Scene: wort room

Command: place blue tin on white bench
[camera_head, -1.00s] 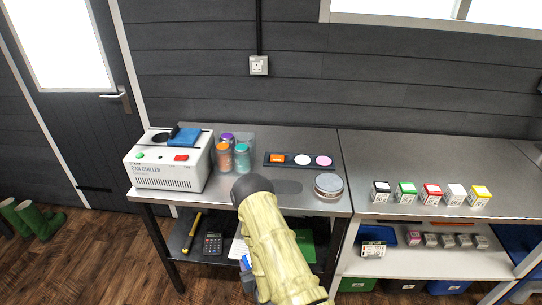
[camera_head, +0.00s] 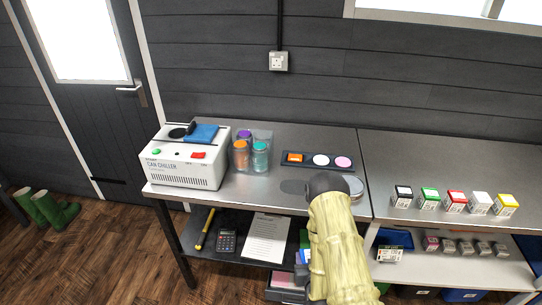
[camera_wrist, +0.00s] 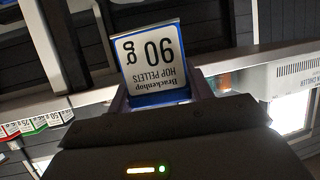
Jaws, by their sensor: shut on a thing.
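The blue tin (camera_wrist: 152,62) is in my gripper (camera_wrist: 160,100) in the wrist view. It has a blue edge and a white label reading "Brackenhop Hop Pellets 90 g", upside down in this view. My gripper is shut on it. In the head view my arm hides most of the gripper, and a small blue and white patch, likely the tin (camera_head: 304,257), shows beside the arm, in front of the left bench's lower shelf. Two steel-topped benches stand side by side, the left bench (camera_head: 270,195) and the right bench (camera_head: 420,160); I cannot tell which is called white.
A can chiller (camera_head: 187,160), several jars (camera_head: 260,155) and a dark tray of discs (camera_head: 320,160) stand on the left bench. A round tin (camera_head: 354,186) is partly behind my arm. Several small boxes (camera_head: 455,202) line the right bench's front; its back is clear.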

